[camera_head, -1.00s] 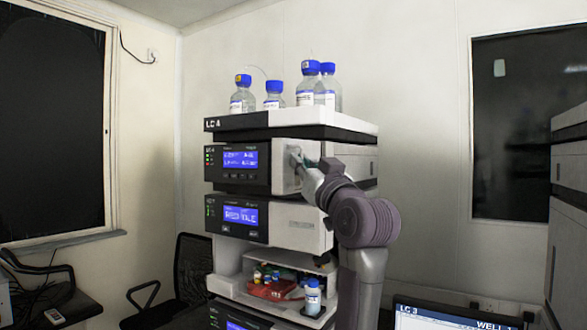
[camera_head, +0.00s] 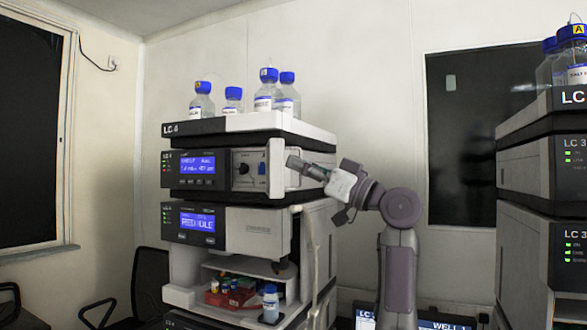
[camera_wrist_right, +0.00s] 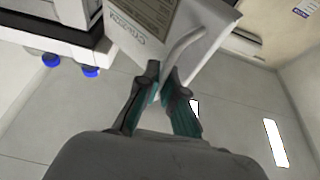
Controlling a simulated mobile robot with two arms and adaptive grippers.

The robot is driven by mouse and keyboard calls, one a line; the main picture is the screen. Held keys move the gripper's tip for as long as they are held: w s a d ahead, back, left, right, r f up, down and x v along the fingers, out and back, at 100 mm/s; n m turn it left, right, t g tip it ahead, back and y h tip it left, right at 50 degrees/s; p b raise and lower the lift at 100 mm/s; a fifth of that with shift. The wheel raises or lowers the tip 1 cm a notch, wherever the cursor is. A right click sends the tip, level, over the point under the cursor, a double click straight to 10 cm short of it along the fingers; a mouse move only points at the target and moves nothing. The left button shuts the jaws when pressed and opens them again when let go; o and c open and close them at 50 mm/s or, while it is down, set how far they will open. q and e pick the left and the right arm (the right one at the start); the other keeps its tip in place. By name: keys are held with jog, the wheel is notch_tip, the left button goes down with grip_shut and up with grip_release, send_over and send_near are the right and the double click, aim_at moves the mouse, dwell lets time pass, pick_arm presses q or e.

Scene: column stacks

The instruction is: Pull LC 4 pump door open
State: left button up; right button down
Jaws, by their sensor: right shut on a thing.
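The LC 4 stack (camera_head: 250,125) stands at centre left in the head view. Its pump module (camera_head: 192,168) has a blue display, and the pump front (camera_head: 247,170) beside it is uncovered, with fittings showing. The white pump door (camera_head: 277,178) stands swung outward at the right side of that front, seen nearly edge-on. My right gripper (camera_head: 294,162) is at the door's outer side. In the wrist view the right gripper (camera_wrist_right: 163,80) is shut on the thin handle (camera_wrist_right: 186,44) of the white door panel (camera_wrist_right: 150,42). My left gripper is not in view.
Several blue-capped bottles (camera_head: 264,95) stand on top of the stack. A lower open shelf holds a red tray (camera_head: 230,298) of vials and a bottle (camera_head: 270,306). The LC 3 stack (camera_head: 545,190) stands at the right. A monitor (camera_head: 440,323) is at the bottom.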

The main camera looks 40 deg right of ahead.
jog(key=shift+d, duration=0.1)
dwell(0.3)
jog(key=c, duration=1.6)
grip_release()
jog(key=v, duration=1.2)
jog(key=shift+f, duration=0.1)
